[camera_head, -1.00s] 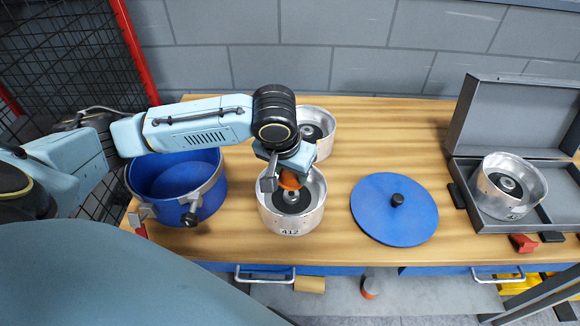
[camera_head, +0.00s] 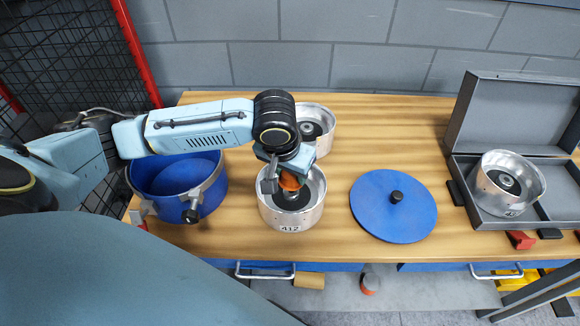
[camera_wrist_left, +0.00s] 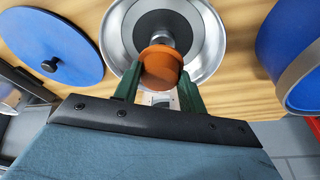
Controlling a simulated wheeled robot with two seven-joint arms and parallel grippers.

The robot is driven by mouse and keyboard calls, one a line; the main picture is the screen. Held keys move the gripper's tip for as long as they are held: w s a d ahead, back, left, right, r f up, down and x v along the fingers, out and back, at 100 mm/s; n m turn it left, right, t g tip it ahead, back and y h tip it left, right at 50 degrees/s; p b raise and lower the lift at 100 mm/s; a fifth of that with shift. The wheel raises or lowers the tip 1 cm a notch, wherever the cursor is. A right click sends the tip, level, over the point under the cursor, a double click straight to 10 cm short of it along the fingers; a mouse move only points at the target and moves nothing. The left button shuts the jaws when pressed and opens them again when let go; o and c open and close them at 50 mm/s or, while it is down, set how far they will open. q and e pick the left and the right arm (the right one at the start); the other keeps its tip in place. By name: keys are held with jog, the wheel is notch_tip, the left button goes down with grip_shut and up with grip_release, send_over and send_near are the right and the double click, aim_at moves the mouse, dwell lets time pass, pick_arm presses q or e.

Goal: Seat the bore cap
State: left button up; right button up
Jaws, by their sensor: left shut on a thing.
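The orange bore cap (camera_head: 289,181) is held between the fingers of my left gripper (camera_head: 284,184). In the left wrist view the cap (camera_wrist_left: 161,68) sits between the green fingertips (camera_wrist_left: 158,88). It is over the hub in the middle of the silver clutch drum marked 412 (camera_head: 291,216), which also shows in the wrist view (camera_wrist_left: 207,62). The cap covers part of the hub, and I cannot tell whether it touches it. My right gripper is not in view.
A second drum (camera_head: 327,128) stands just behind. A blue pot (camera_head: 165,205) is at left, and its blue lid (camera_head: 385,220) lies at right. An open grey case (camera_head: 468,190) holds another drum (camera_head: 510,185). Bare wood lies behind the lid.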

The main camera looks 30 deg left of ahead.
pick_arm(q)
jog(key=shift+f, duration=1.9)
dwell(0.6)
jog(key=o, duration=1)
jog(key=shift+o, duration=0.4)
jog(key=o, duration=0.4)
jog(key=shift+c, duration=0.2)
notch_tip(320, 180, up, 7)
jog(key=p, duration=0.9)
jog(key=shift+r, duration=0.1)
